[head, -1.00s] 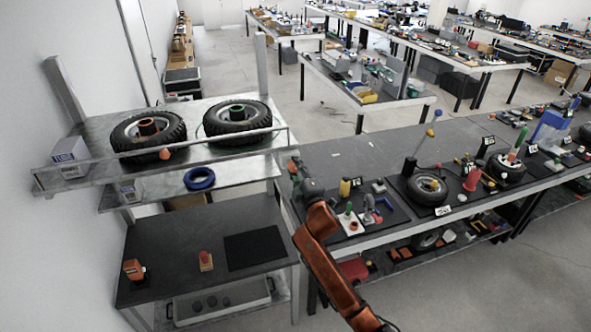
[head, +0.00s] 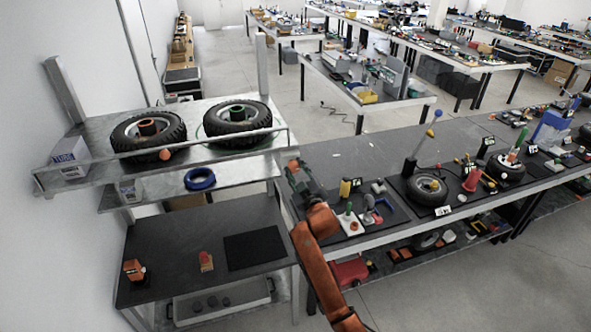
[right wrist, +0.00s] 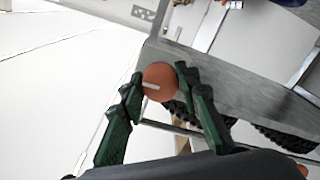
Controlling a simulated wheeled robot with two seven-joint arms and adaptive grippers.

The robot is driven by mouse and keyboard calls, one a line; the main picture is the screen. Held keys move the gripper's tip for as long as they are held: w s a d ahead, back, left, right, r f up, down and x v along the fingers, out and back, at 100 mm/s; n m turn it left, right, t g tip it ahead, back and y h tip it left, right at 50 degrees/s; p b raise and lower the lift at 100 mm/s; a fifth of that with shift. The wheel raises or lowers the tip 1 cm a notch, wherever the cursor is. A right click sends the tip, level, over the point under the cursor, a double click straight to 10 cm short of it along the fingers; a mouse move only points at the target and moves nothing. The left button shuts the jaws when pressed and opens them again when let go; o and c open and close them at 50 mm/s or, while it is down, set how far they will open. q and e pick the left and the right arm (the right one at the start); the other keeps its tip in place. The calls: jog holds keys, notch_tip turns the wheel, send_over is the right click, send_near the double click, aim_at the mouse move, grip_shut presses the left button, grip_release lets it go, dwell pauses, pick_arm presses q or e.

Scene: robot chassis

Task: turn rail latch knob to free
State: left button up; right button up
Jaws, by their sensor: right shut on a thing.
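The latch knob (right wrist: 160,82) is a round orange knob with a pale line across its face, seen in the right wrist view. My right gripper (right wrist: 158,84) has its dark green fingers on both sides of it, shut on it. In the head view my right gripper (head: 292,166) is at the right end of the shelf unit, by the end of the front rail (head: 225,139). My left gripper is not in view.
Two tires (head: 148,131) (head: 237,124) lie on the upper shelf behind the rail. Another orange ball-shaped piece (head: 165,154) sits at the shelf front. A blue ring (head: 199,179) lies on the shelf below. A long workbench (head: 420,150) with tools stands close on the right.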

jog(key=shift+f, duration=0.1)
dwell(0.3)
jog(key=o, duration=1.1)
jog(key=shift+o, duration=0.2)
jog(key=v, duration=1.2)
